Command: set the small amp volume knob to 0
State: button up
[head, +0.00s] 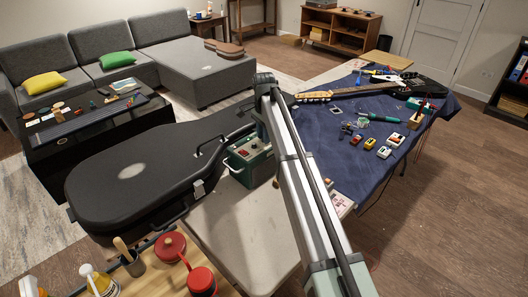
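The small amp (237,171), a dark green box with a handle, stands on the pale table between the black guitar case and my arm. Its light panel (244,153) faces up and carries a red part and small dark knobs. They are too small here to tell which is the volume knob or where it points. My arm crosses the picture from the bottom right up to a bend above the amp and covers the amp's right side. My gripper cannot be made out; it seems hidden behind my arm.
The large black guitar case (135,172) lies close to the amp's left. A blue cloth (325,150) to the right bears several pedals (384,152), tools and an electric guitar (365,88). The pale table (240,235) is bare in front of the amp. A red pot (201,281) stands at the bottom.

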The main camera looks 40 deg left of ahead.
jog(key=c, duration=0.5)
jog(key=shift+n, duration=1.9)
jog(key=o, duration=0.5)
jog(key=shift+r, duration=0.1)
jog(key=shift+r, duration=3.4)
